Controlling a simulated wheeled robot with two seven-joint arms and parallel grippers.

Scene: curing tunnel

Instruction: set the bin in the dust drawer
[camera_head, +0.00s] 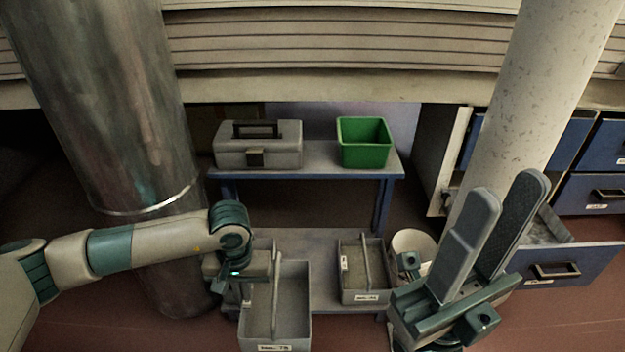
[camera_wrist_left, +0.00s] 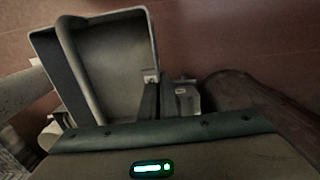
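A grey open bin with a bar handle and a front label (camera_head: 303,308) is at the lower middle, in front of the low shelf. My left gripper (camera_head: 243,300) is at its left wall and seems shut on the rim. The left wrist view shows the bin's corner (camera_wrist_left: 150,45) at the fingers. A pulled-out drawer with a blue front (camera_head: 575,266) is at the right, partly hidden by my right gripper (camera_head: 497,225). That gripper points up, its two fingers apart with nothing between them. A green bin (camera_head: 364,150) stands on the bench.
A grey toolbox (camera_head: 258,152) is on the blue-framed bench (camera_head: 320,173). A second grey handled bin (camera_head: 376,282) sits on the low shelf (camera_head: 322,262), beside a white bucket (camera_head: 413,241). A metal column (camera_head: 105,110) and a pale pillar (camera_head: 535,90) stand at the sides.

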